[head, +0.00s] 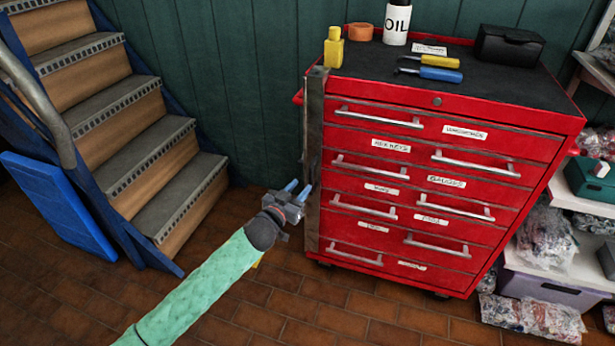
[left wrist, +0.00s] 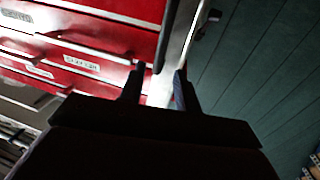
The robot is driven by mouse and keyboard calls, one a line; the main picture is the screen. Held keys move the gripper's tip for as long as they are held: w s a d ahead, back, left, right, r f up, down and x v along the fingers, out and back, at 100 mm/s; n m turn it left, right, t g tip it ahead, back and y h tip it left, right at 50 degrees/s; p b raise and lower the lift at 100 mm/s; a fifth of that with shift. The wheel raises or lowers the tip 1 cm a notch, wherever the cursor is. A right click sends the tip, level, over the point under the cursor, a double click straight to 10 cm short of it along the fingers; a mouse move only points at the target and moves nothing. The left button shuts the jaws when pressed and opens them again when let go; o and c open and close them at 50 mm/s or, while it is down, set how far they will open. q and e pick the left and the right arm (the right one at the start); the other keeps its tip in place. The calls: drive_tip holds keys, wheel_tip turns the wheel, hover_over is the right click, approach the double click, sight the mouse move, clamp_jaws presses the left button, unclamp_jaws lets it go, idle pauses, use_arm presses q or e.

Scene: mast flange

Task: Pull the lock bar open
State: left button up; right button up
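The lock bar (head: 314,160) is a dark grey upright metal strip along the left front edge of the red tool cabinet (head: 480,122). It stands against the drawer fronts. My left gripper (head: 298,189) is open, with two blue-tipped fingers apart, just left of the bar at its middle height. In the left wrist view the fingers of my left gripper (left wrist: 158,84) are spread. The bar (left wrist: 172,42) shows ahead of them, roughly in line with the gap. I cannot tell whether a finger touches it. My right gripper is not in view.
Wooden stairs (head: 150,140) and a blue panel (head: 58,200) stand to the left. The cabinet top holds an oil bottle (head: 397,22), a yellow bottle (head: 334,48), screwdrivers (head: 432,70) and a black box (head: 508,44). Shelves with bagged items are at right. The tiled floor in front is clear.

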sight(310, 176)
use_arm(q)
drive_tip(key=shift+x, duration=3.9)
drive_tip(key=shift+f, duration=0.1)
clamp_jaws()
